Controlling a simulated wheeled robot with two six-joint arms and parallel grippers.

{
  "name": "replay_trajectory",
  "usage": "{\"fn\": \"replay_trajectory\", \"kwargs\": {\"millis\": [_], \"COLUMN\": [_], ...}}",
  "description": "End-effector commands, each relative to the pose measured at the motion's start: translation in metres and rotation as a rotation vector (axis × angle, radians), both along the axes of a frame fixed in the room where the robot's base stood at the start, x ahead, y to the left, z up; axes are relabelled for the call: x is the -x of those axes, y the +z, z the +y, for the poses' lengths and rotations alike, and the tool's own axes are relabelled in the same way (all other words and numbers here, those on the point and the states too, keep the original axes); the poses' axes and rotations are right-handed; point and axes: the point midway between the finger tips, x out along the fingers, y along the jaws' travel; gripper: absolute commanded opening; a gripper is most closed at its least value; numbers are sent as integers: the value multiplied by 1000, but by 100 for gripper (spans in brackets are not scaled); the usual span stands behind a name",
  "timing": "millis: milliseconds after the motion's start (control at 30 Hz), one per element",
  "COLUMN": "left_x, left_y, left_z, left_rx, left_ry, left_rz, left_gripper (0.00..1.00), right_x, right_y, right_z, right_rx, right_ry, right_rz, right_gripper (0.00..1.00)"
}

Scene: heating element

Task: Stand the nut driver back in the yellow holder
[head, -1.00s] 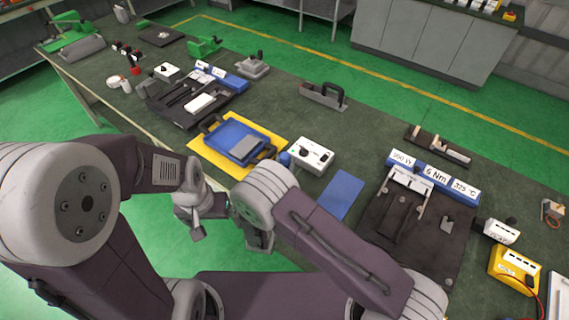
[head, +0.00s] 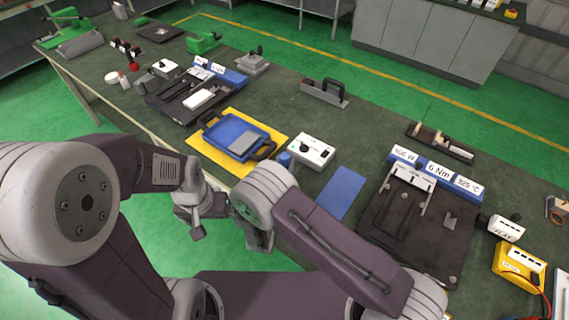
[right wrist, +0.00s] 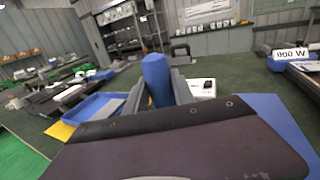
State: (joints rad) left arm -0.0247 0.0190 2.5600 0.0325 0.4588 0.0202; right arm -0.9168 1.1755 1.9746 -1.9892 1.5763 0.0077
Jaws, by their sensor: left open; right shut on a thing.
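A blue rounded handle (right wrist: 156,78), which looks like the nut driver, stands upright between the fingers of my right gripper (right wrist: 160,92). In the head view its blue end (head: 285,158) shows beside a white box, and my right arm hides the rest. Its lower part is hidden in both views. My left gripper (head: 194,230) is open and empty over the floor in front of the bench. A yellow box (head: 518,266) with a pale top stands at the right end of the bench; I cannot tell if it is the holder.
A blue tray with handles (head: 228,138) lies on a yellow mat (head: 278,142). A white box (head: 316,147) and a flat blue mat (head: 342,190) are right of it. A dark fixture board (head: 415,238) lies further right. The bench's rear middle is mostly clear.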

Motion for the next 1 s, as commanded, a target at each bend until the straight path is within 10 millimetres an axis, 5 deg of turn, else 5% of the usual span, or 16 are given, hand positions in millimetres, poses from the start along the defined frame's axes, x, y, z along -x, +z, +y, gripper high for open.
{"fn": "replay_trajectory", "kwargs": {"millis": [900,933,1000], "left_x": [0,0,0], "left_y": [-21,-20,-19], "left_z": [0,0,0], "left_rx": [0,0,0], "left_ry": [0,0,0], "left_rz": [0,0,0], "left_gripper": [100,100,100], "right_x": [0,0,0], "right_y": [-23,-22,-21], "right_z": [0,0,0], "right_rx": [-1,-1,-1], "right_ry": [0,0,0], "right_rz": [-2,-2,-2], "right_gripper": [0,36,55]}}
